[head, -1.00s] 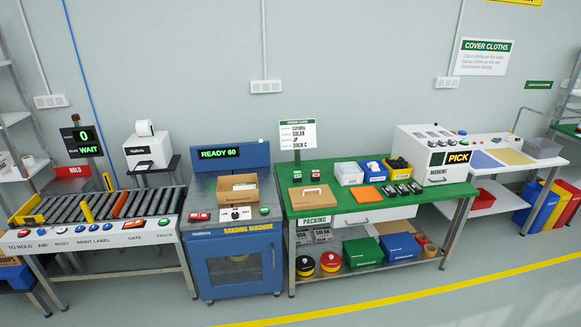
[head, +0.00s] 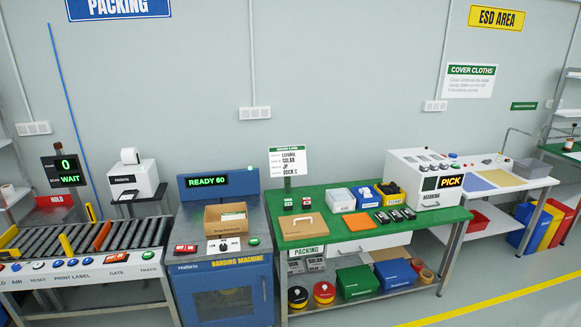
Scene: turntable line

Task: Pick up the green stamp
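I cannot pick out the green stamp with certainty at this size. Two small upright items, a left one (head: 288,204) and a right one (head: 306,203), stand near the back left of the green-topped packing table (head: 340,228); their details are too small to read. Several small black items with pale tops (head: 395,215) sit in a row near the table's front right. Neither of my grippers is in view.
A blue banding machine (head: 222,285) and a roller conveyor (head: 120,235) stand to the left. The floor in front is clear.

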